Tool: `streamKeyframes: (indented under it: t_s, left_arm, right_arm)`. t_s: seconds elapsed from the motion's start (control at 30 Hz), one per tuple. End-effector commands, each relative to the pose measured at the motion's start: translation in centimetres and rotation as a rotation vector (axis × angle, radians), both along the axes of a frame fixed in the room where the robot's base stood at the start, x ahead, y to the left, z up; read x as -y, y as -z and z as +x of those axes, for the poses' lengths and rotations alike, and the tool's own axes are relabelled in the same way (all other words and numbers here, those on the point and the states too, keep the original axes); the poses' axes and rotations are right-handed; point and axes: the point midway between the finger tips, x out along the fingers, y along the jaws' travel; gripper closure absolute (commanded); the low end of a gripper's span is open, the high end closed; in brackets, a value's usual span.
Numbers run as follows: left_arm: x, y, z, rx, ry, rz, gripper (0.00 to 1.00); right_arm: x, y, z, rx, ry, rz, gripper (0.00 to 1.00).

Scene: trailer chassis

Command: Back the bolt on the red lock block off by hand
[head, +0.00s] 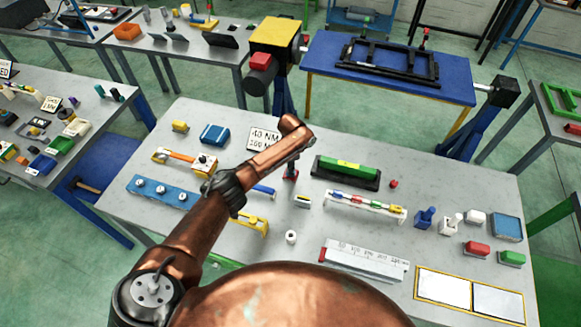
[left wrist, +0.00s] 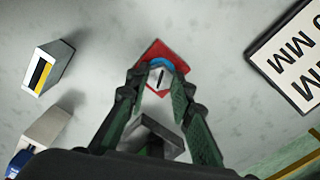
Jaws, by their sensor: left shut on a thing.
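The red lock block (left wrist: 165,52) lies on the grey table in the left wrist view, with a blue ring on it and a pale hex bolt head (left wrist: 160,75) above the ring, marked by a dark line. My left gripper (left wrist: 158,84) has its two fingers on either side of the bolt head and is shut on it. In the head view the red lock block (head: 290,175) shows small below the end of my copper left arm. That arm hides most of the gripper there, and the bolt cannot be made out. My right gripper is not in view.
A lettered sign (head: 264,139) stands close behind the block. A small yellow-striped block (head: 302,200) is near it. A green-topped piece (head: 346,172) lies to the right, and a blue bar with knobs (head: 160,192) to the left. The table's front holds a long grey ruler-marked bar (head: 362,260).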

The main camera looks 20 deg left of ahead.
Motion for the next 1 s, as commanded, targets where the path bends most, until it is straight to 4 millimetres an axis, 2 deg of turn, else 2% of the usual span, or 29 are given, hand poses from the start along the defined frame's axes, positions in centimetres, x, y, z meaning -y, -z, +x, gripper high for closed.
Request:
streamKeyframes:
  t_s: [0.4, 1.0]
  left_arm:
    - [0.1, 0.5, -0.6, -0.012, -0.397, -0.002, 1.00]
    - [0.1, 0.6, -0.6, -0.014, -0.966, 0.000, 1.00]
  right_arm:
    - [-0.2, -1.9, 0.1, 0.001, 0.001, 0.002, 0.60]
    - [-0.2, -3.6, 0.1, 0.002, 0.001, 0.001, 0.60]
